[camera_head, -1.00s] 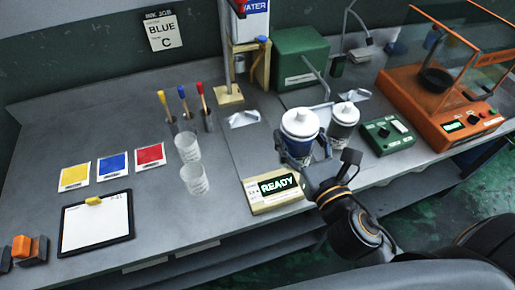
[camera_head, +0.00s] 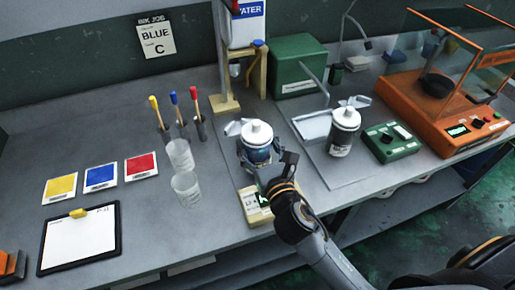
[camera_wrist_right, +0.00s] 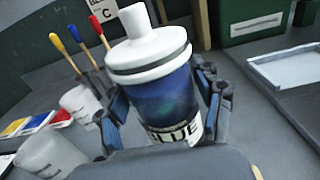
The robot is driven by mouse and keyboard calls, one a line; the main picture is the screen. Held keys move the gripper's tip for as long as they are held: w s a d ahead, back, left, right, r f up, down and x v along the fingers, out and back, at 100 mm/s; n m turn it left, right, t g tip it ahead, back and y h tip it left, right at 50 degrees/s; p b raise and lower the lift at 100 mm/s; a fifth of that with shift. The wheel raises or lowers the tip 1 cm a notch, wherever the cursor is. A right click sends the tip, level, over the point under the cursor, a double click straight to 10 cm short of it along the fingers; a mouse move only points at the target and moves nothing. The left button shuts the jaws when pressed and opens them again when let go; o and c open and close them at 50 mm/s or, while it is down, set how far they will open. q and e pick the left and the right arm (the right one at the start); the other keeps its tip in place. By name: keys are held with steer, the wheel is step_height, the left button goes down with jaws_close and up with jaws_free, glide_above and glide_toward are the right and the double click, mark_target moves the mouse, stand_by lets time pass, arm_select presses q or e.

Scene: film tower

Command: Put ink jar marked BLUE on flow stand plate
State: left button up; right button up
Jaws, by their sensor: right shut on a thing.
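The ink jar (camera_head: 256,157) has a blue body and a white lid; its label reads "BLUE" in the right wrist view (camera_wrist_right: 172,102). My right gripper (camera_head: 257,160) is shut around its body, a finger on each side, and the jar looks nearly upright in the head view. I cannot tell whether its base touches anything. A small shiny metal plate (camera_head: 232,129) shows just behind and left of the jar, partly hidden. The wooden stand (camera_head: 224,103) with the water container is behind it. I cannot tell which piece is the flow stand plate. My left gripper is out of view.
A dark jar with white lid (camera_head: 345,130) stands to the right, near a pale tray (camera_head: 312,126). The READY box (camera_head: 252,206) is in front, partly covered by my arm. Two clear cups (camera_head: 186,188) stand left. A green control box (camera_head: 392,140) and orange case (camera_head: 440,118) are right.

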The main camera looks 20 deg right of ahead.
steer(key=shift+f, duration=0.4)
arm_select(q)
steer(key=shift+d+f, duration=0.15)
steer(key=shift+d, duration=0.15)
arm_select(e)
steer(key=shift+f, duration=0.1)
steer(key=o, duration=1.1)
steer(key=shift+f, duration=0.2)
steer(key=o, duration=0.4)
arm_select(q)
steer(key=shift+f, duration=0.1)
